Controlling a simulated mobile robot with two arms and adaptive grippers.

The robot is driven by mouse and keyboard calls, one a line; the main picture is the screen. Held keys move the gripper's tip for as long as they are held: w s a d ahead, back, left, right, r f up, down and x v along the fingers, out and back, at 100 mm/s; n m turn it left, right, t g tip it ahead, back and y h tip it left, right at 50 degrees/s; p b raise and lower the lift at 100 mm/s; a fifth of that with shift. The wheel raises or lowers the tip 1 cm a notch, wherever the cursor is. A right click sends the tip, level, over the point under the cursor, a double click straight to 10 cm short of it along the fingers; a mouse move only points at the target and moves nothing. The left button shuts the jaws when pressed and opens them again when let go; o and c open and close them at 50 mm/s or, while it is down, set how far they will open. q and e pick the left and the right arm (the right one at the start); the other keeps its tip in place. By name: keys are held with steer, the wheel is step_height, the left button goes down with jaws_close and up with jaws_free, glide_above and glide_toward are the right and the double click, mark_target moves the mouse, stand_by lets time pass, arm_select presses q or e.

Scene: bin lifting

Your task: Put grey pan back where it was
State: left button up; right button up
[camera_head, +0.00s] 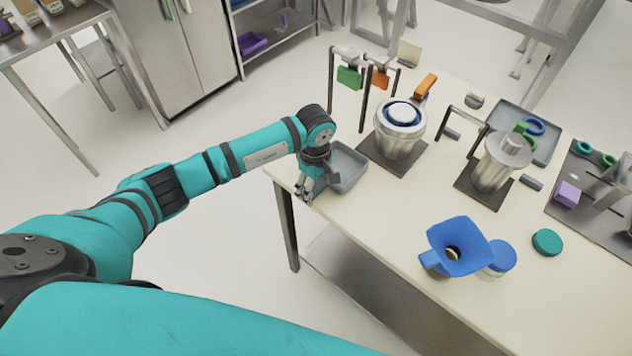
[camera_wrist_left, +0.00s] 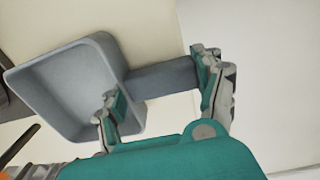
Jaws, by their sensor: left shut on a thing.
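The grey pan (camera_head: 349,166) is a square, shallow pan at the near left corner of the table. In the head view my left gripper (camera_head: 304,190) is at its left side, by the table's edge. The left wrist view shows the pan (camera_wrist_left: 72,88) with its flat grey handle (camera_wrist_left: 165,78) between the two fingers of my left gripper (camera_wrist_left: 162,98), which is shut on it. The head view does not show clearly whether the pan touches the tabletop. My right gripper is not in view.
The cream table (camera_head: 375,215) carries a metal pot (camera_head: 397,140) on a dark plate, a second metal vessel (camera_head: 493,170), a blue funnel (camera_head: 458,245) and a teal lid (camera_head: 547,241). Black stands with hanging tags rise behind the pan. The tabletop in front of the pan is clear.

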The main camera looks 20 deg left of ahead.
arm_select(q)
steer(key=shift+f, duration=0.2)
steer(key=o, duration=1.2)
steer(key=shift+r, duration=0.1)
steer(key=shift+r, duration=0.1)
steer(key=shift+r, duration=0.15)
step_height(320, 180, up, 12)
steer(key=b, duration=0.4)
